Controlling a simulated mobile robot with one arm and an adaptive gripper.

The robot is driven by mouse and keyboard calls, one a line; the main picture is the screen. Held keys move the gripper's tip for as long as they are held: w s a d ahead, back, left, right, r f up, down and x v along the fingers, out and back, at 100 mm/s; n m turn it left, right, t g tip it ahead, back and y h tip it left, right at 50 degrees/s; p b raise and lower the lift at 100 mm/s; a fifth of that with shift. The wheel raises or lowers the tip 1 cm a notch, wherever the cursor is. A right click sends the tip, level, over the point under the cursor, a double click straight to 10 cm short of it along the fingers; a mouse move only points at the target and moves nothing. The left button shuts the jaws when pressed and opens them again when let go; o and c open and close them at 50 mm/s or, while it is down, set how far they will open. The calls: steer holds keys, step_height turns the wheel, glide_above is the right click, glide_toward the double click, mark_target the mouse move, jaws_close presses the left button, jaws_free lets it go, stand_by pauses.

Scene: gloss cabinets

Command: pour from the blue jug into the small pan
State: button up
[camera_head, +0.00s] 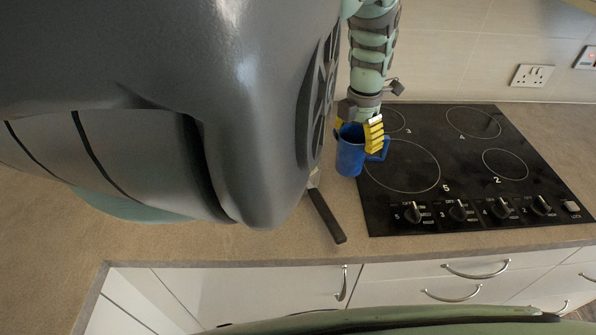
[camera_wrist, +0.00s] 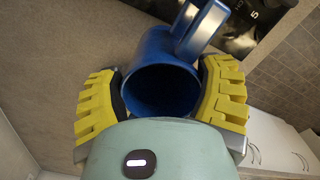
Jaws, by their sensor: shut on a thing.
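The blue jug (camera_head: 350,158) is at the left edge of the hob, roughly upright. My gripper (camera_head: 359,135) is shut on it, with yellow fingers on both sides of its body. In the wrist view the jug (camera_wrist: 157,62) is between the two finger pads (camera_wrist: 162,92). Its dark opening faces the camera and its handle points to the upper right. I cannot tell whether its base touches the counter. A black handle (camera_head: 326,215), likely the small pan's, sticks out from behind my arm in the head view. The pan's body is hidden there and does not show in the wrist view.
The black hob (camera_head: 460,185) with several rings and knobs is right of the jug. The brown worktop (camera_head: 270,238) is clear along the front left. White drawers with metal handles (camera_head: 475,270) are below. A wall socket (camera_head: 532,76) is behind.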

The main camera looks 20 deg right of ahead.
steer(key=shift+w+r, duration=0.1)
steer(key=shift+r, duration=0.1)
step_height(320, 180, up, 3)
steer(key=p, duration=0.3)
stand_by(0.3)
